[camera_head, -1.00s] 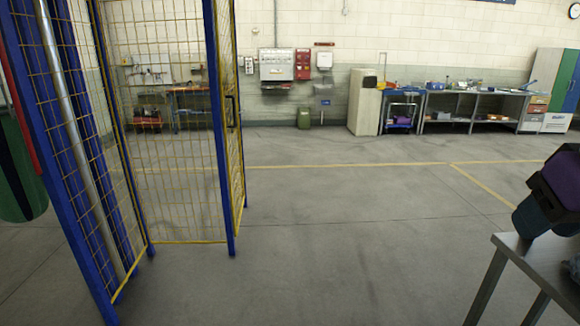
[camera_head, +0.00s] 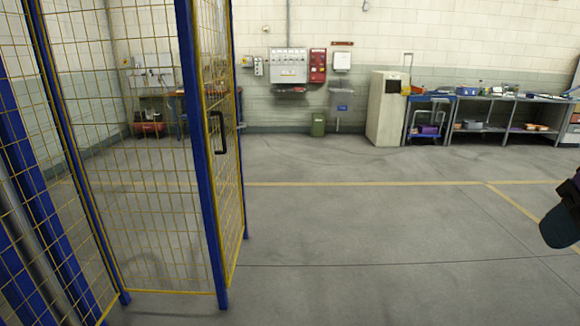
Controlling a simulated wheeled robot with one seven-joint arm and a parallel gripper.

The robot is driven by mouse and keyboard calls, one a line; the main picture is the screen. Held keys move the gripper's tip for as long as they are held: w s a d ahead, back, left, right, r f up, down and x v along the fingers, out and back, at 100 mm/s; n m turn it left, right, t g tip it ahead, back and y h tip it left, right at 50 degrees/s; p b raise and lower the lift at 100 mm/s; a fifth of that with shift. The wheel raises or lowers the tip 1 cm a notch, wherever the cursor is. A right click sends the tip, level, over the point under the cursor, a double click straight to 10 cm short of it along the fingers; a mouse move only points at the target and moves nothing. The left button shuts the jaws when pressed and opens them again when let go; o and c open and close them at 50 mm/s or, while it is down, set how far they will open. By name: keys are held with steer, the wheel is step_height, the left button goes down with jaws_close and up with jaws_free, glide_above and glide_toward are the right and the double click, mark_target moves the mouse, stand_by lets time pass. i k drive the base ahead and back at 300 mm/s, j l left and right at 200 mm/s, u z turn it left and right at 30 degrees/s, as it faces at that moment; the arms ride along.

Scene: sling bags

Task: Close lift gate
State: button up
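The lift gate (camera_head: 219,170) is a narrow yellow mesh panel in a blue and yellow frame, in the left half of the head view. It stands swung out, seen at a steep angle, with its black pull handle (camera_head: 219,132) facing right. It looks open, though the meeting edge of the doorway cannot be made out. A blue post (camera_head: 203,180) stands at its near edge. No gripper fingers show in the view. A dark blue and black rounded form (camera_head: 558,228) is cut off at the right edge; I cannot tell what it is.
Yellow mesh fencing (camera_head: 130,200) with blue posts fills the left side. The grey floor (camera_head: 370,240) ahead and right of the gate is clear.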

mark_target(193, 2)
steer(key=i+l+u, duration=0.1)
steer(key=i+u, duration=0.25)
steer(key=i, duration=0.2)
steer(key=i+l+u, duration=0.35)
steer(key=i, duration=0.15)
steer(key=i+l+u, duration=0.35)
steer(key=i, duration=0.15)
steer(key=i+l+u, duration=0.15)
steer(key=i+l, duration=0.15)
steer(key=i+l+u, duration=0.15)
steer(key=i+l, duration=0.15)
steer(key=i+l+u, duration=0.1)
steer(key=i+l, duration=0.2)
steer(key=i+l+u, duration=0.15)
steer(key=l, duration=0.35)
steer(key=i+l+u, duration=0.15)
steer(key=i+l, duration=0.2)
steer(key=i+l+u, duration=0.15)
steer(key=l, duration=0.35)
steer(key=i, duration=0.1)
